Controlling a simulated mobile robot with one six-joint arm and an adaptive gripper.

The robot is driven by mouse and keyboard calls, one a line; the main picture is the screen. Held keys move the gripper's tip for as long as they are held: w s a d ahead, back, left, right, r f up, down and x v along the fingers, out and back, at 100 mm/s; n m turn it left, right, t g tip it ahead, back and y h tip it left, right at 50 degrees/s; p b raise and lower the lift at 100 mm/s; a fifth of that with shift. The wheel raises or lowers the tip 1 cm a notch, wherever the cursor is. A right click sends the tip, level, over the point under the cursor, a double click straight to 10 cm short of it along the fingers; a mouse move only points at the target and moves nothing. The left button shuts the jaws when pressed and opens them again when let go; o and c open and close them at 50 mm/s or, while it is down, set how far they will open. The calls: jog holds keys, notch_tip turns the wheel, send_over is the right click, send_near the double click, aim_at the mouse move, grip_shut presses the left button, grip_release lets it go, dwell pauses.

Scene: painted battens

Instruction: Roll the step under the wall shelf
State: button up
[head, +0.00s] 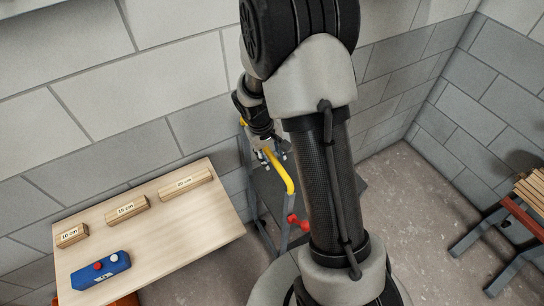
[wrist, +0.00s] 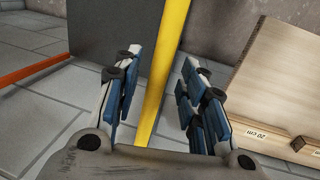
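The step (head: 263,186) stands against the block wall, partly hidden behind my arm. It has a grey frame, a yellow handrail (head: 287,172) and a red knob (head: 298,221) low on its near side. My gripper (head: 270,157) is at the upper part of the handrail. In the wrist view the yellow handrail (wrist: 167,60) runs between the two fingers of my gripper (wrist: 160,88). The fingers are open, with a gap showing on each side of the rail. The wall shelf cannot be made out clearly.
A wooden table (head: 160,240) at left bears several labelled wooden blocks (head: 127,210) and a blue button box (head: 100,269). A trestle with a red bar (head: 522,219) and stacked battens (head: 533,187) stands at right. Floor between my arm and the trestle is clear.

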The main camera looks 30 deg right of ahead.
jog(key=shift+d+f, duration=0.1)
jog(key=shift+f, duration=0.3)
jog(key=shift+c, duration=0.2)
grip_shut()
dwell(0.4)
